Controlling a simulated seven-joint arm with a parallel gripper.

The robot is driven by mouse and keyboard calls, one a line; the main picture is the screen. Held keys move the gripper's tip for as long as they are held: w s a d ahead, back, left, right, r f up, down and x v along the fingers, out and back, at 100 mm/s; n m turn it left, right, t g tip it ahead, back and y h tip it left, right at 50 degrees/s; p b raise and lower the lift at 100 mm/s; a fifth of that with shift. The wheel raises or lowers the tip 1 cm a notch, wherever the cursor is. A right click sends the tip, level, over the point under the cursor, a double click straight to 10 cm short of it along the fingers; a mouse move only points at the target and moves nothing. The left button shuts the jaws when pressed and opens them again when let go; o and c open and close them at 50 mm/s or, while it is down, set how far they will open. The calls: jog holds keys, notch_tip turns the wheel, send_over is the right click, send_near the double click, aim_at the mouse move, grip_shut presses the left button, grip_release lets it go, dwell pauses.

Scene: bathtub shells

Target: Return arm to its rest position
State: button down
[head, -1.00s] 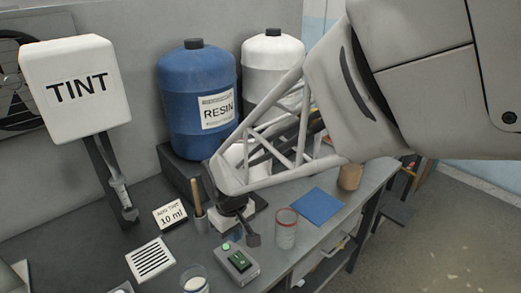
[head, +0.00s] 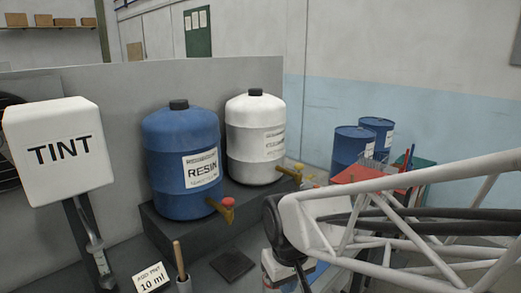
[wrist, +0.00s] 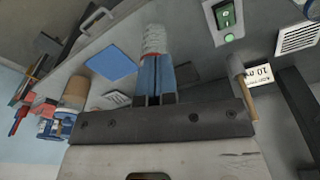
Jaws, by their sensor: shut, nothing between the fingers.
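My gripper (wrist: 155,82) shows in the wrist view, its narrow fingers together with nothing held between them. A pale, ribbed cylindrical thing (wrist: 154,38) appears just past the fingertips; I cannot tell how far beyond them it is. In the head view my white lattice arm reaches in from the right. Its dark wrist joint is in front of the bench, and the gripper below it is partly cut off by the bottom edge.
The blue resin drum (head: 183,165) and white drum (head: 255,140) stand on a dark step, with the tint dispenser (head: 58,158) at left. A wooden-handled tool (head: 179,262) stands near the label card (head: 151,278). The wrist view shows a blue mat (wrist: 111,62) and green-button box (wrist: 226,19).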

jog(key=s+d+r+m+t, duration=0.1)
jog(key=s+d+r+m, duration=0.4)
jog(key=s+d, duration=0.4)
jog(key=shift+s+d+r, duration=0.15)
jog(key=shift+s+d, duration=0.1)
jog(key=shift+d, duration=1.85)
